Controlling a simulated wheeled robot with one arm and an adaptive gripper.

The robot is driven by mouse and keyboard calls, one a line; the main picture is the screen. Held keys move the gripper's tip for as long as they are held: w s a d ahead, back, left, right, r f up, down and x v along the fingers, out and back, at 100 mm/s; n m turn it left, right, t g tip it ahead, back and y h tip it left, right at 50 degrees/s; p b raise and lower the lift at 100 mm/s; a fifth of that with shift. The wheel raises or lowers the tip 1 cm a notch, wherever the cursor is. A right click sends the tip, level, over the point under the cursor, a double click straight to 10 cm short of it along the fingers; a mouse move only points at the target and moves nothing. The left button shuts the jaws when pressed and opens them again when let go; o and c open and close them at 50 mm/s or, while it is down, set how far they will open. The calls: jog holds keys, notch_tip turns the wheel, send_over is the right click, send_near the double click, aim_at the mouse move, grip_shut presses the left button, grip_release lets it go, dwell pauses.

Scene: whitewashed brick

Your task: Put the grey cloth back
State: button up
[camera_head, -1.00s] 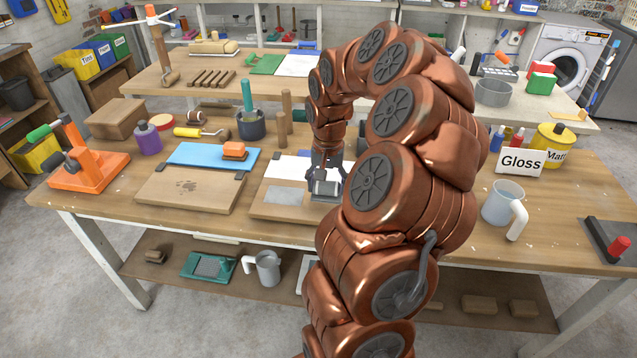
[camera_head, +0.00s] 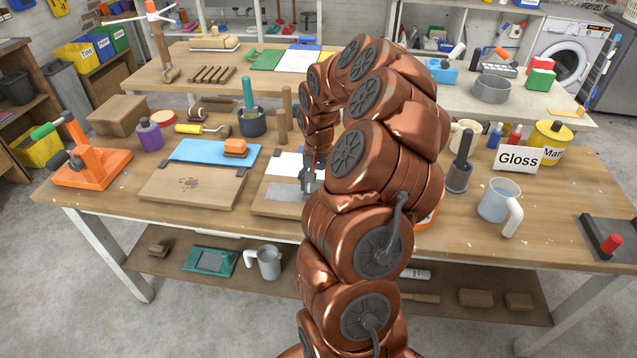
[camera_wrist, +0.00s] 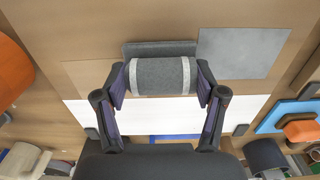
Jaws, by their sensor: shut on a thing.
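My gripper (camera_wrist: 161,84) is shut on the grey cloth (camera_wrist: 160,75), a rolled-looking grey bundle with paler bands at its ends. One finger presses each end of the roll. A flat, darker grey strip lies along its far side in the wrist view; I cannot tell if it is part of the cloth. In the head view my gripper (camera_head: 308,180) is over the right part of a wooden board, and my arm hides most of the cloth. A flat grey square (camera_wrist: 245,52) lies on the board beside it; it also shows in the head view (camera_head: 284,207).
A white sheet (camera_head: 282,185) lies on the same board. To the left is another board (camera_head: 190,190) with a blue panel (camera_head: 205,151) and orange block. On the right stand a dark-handled tool (camera_head: 460,170), a jug (camera_head: 493,200) and a Gloss sign (camera_head: 518,159).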

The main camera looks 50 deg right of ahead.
aim_at(318, 183)
jog(key=shift+f, duration=0.2)
jog(key=o, duration=1.1)
jog(key=shift+r, duration=0.2)
notch_tip(318, 183, up, 12)
jog(key=b, duration=0.3)
jog(key=s+a+r+n, duration=0.2)
jog(key=s+a+n, duration=0.15)
jog(key=a, duration=0.75)
jog(key=s+a+r+n, duration=0.15)
jog(key=a+n, duration=0.25)
jog(key=a, duration=0.7)
jog(key=s+a+f+n+g, duration=0.1)
jog(key=s+a+f, duration=0.2)
jog(key=s, duration=0.6)
jog(key=s+a+f+n, duration=0.2)
jog(key=s+a+f, duration=0.1)
jog(key=s+a, duration=0.4)
jog(key=s, duration=0.2)
jog(key=shift+s+a+g, duration=0.15)
jog(key=shift+s+g, duration=0.2)
jog(key=shift+g, duration=0.05)
